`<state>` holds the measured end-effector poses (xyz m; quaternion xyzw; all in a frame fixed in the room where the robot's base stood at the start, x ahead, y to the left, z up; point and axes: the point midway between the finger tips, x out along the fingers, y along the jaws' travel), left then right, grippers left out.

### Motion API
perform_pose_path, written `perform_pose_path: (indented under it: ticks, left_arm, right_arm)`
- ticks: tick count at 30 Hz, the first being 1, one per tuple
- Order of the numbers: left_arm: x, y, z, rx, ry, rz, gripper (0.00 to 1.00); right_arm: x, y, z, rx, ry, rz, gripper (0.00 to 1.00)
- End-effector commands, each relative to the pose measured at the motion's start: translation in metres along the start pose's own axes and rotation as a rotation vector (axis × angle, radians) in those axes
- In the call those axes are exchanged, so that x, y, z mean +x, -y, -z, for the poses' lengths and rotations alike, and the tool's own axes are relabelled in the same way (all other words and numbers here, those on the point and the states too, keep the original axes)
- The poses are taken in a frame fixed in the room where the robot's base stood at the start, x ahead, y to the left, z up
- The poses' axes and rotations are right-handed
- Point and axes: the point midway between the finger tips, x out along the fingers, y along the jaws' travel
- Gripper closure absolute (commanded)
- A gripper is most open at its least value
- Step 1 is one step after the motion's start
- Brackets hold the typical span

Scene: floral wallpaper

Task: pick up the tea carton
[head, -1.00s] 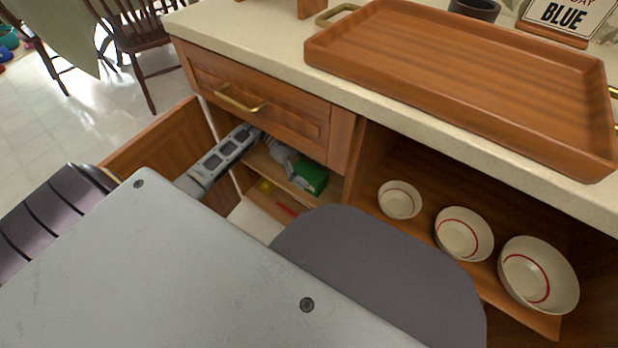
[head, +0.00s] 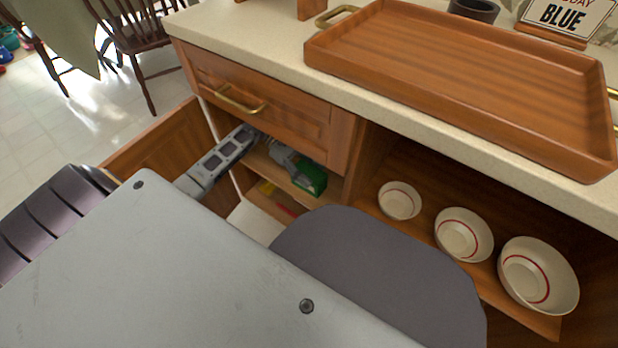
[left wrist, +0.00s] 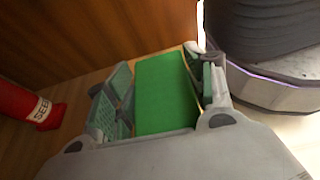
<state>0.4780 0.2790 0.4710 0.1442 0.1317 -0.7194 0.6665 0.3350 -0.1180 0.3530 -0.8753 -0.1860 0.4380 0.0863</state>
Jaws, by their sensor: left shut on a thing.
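The tea carton (head: 311,180) is a green box inside the open cupboard under the drawer in the head view. In the left wrist view the green carton (left wrist: 163,92) stands between the two fingers. My left gripper (head: 297,168) reaches into the cupboard and is shut on the carton; in the left wrist view its fingers (left wrist: 160,95) lie along both sides of it. Part of the carton is hidden by the gripper in the head view. My right gripper is not in view.
The cupboard door (head: 150,150) stands open. A drawer (head: 255,105) is just above my arm. Several bowls, one here (head: 464,234), and a wooden tray (head: 450,75) are to the right.

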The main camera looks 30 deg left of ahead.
Motion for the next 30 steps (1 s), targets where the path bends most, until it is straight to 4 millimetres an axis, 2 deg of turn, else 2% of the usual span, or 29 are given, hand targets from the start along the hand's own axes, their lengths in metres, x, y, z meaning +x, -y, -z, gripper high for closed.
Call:
perform_pose_path:
  ticks: [11, 24, 30]
  left_arm:
    - [0.002, 0.002, 0.000, -0.007, -0.001, 0.006, 0.72]
    - [-0.013, 0.001, -0.033, -0.001, -0.002, 0.003, 0.73]
    - [-0.011, 0.017, -0.033, -0.004, -0.001, 0.003, 0.73]
  right_arm:
    - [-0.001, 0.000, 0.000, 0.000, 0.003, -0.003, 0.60]
    - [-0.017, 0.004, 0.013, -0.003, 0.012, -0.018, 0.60]
    - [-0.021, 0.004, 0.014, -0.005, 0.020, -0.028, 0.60]
